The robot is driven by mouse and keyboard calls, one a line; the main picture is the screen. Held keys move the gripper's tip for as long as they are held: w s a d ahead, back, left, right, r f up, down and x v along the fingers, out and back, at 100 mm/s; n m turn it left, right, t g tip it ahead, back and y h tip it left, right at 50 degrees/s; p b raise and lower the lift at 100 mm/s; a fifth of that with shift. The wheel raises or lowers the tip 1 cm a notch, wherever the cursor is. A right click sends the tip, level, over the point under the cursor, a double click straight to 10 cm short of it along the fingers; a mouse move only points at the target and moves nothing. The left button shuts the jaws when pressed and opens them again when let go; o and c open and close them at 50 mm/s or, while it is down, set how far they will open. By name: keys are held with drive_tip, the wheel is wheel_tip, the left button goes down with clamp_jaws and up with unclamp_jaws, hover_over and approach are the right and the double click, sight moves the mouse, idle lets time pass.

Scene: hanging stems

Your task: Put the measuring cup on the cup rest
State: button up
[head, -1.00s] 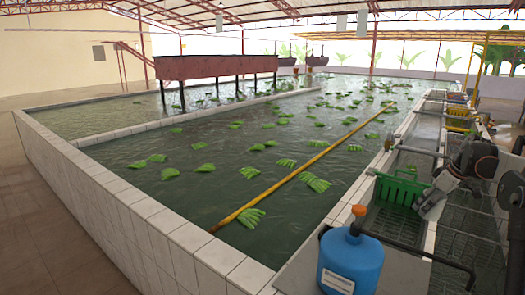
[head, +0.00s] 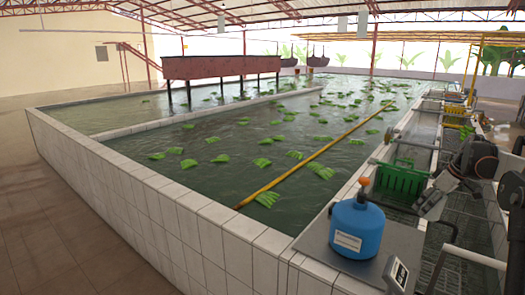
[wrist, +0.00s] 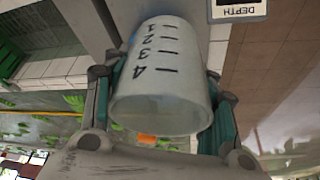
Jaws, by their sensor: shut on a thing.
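My gripper (wrist: 168,96) is shut on the measuring cup (wrist: 165,58) in the wrist view, with teal pads on both sides of it. The cup is whitish and translucent, marked 1 to 4, with its wider end toward the bottom of the picture. The cup does not show in the head view. I cannot pick out the cup rest for sure in either view.
A blue canister (head: 357,232) with an orange top stands on a grey ledge (head: 325,258). A small sign (head: 395,273) is beside it; a DEPTH sign (wrist: 238,10) shows in the wrist view. Behind are a green crate (head: 402,182) and a water tank with tiled walls (head: 150,205).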

drive_tip(key=s+a+f+m+h+b, duration=0.15)
drive_tip(key=a+f+b, duration=0.35)
drive_tip(key=a+f, duration=0.55)
drive_tip(key=s+a+f+m+b, duration=0.25)
drive_tip(key=a+f+b, duration=0.35)
drive_tip(key=a, duration=0.7)
drive_tip(key=s+a+f+m+b, duration=0.1)
drive_tip(key=s+a+f+b, duration=0.1)
drive_tip(key=s+a+f, duration=0.4)
drive_tip(key=s+a+f+m+b, duration=0.1)
drive_tip(key=s+a+f+b, duration=0.1)
drive_tip(key=s+a+f, duration=0.4)
drive_tip(key=s+f, duration=0.5)
drive_tip(key=f, duration=0.1)
drive_tip(key=shift+s+t+h, duration=0.2)
drive_tip(key=shift+t+h, duration=0.1)
drive_tip(key=shift+h, duration=0.05)
drive_tip(key=shift+a+f, duration=0.1)
